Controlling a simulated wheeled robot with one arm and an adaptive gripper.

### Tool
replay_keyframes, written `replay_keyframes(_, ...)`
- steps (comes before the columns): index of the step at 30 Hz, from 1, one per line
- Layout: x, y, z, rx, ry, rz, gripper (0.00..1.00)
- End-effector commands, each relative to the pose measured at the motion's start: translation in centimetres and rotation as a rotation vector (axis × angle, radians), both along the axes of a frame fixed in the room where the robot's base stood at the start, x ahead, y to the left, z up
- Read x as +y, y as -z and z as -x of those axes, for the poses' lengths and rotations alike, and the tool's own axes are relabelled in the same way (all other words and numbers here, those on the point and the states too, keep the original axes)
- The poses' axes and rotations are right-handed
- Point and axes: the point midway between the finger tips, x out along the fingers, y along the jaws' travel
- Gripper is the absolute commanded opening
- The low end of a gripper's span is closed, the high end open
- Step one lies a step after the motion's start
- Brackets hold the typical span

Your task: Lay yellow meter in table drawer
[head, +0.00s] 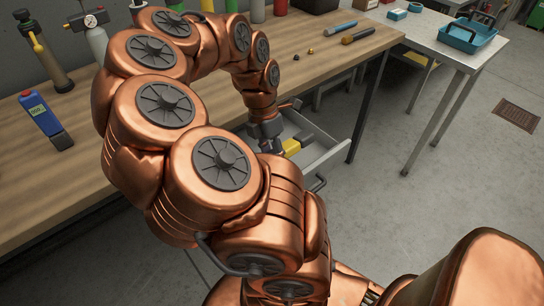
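The table drawer (328,163) is pulled out below the wooden table's front edge, with a dark handle on its front. The yellow meter (291,147), a yellow body with a dark end, shows at the drawer's opening, just right of my gripper. My gripper (275,146) points down at the drawer and is partly hidden behind my copper arm. Its fingertips are not clear, so I cannot tell whether it grips the meter. I also cannot tell whether the meter rests on the drawer floor or is held above it.
The wooden table (215,95) carries a blue meter (46,120) at left, bottles at the back, and screwdriver-like tools (358,35) at right. A pale side table (445,45) holds a blue tray (467,37).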

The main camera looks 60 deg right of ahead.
Motion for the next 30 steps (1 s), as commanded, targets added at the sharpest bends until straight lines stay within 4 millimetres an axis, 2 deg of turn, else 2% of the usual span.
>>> replay_keyframes(3,0.0,1.1,0.0,-0.001,0.0,0.0,0.05)
replay_keyframes(20,0.1,3.8,0.0,0.002,-0.002,-0.002,0.05)
replay_keyframes(30,0.1,6.6,0.0,0.003,-0.001,-0.004,0.05)
